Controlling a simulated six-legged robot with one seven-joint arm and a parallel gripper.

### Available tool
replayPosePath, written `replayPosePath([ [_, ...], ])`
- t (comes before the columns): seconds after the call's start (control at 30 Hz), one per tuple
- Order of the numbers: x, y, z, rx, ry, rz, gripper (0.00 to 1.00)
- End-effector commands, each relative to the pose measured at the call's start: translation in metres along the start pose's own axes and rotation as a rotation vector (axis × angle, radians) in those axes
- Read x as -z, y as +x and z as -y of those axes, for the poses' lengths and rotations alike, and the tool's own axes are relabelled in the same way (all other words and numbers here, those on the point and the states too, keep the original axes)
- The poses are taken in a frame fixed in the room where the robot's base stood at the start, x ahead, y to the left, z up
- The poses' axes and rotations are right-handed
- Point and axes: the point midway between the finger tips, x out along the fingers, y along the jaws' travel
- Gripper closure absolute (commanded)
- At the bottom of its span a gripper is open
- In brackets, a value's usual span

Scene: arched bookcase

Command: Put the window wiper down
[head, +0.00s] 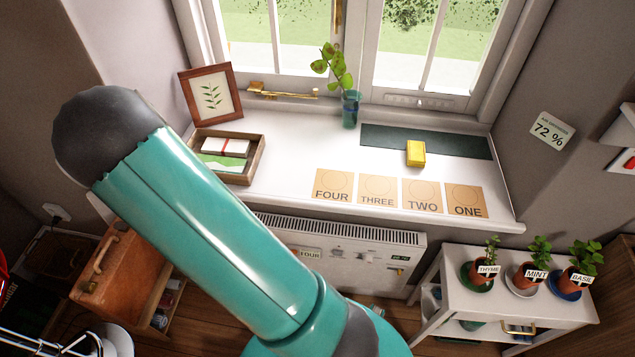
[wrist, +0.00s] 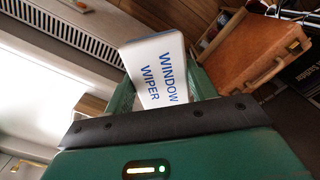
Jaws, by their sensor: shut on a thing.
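The window wiper (wrist: 160,70) shows in the wrist view as a white block with blue "WINDOW WIPER" lettering. My gripper (wrist: 163,88) is shut on it, with green finger parts on either side of the white face. A dark bar with screws and my green hand cover the lower part of the view and hide the wiper's near end. In the head view my arm hides the gripper and the wiper. The white windowsill (head: 285,170) has bare room at its middle.
The sill bears a wooden tray (head: 256,160), a picture frame (head: 236,95), a glass with a plant (head: 350,110), a yellow block (head: 416,154) on a dark mat (head: 460,145), and several number cards (head: 378,191). A heater (head: 405,243) is below; a plant trolley (head: 535,307) stands right.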

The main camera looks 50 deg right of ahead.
Motion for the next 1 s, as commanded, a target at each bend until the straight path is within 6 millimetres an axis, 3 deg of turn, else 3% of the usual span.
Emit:
replayPosePath([
  [0.1,-0.005,-0.011,-0.046,-0.003,0.14,-0.001,0.71],
  [0.47,-0.047,-0.041,-0.174,-0.011,0.574,0.0,0.71],
  [0.77,-0.111,-0.062,-0.266,-0.011,0.957,0.004,0.71],
  [1.0,-0.178,-0.077,-0.326,-0.005,1.279,0.008,0.71],
])
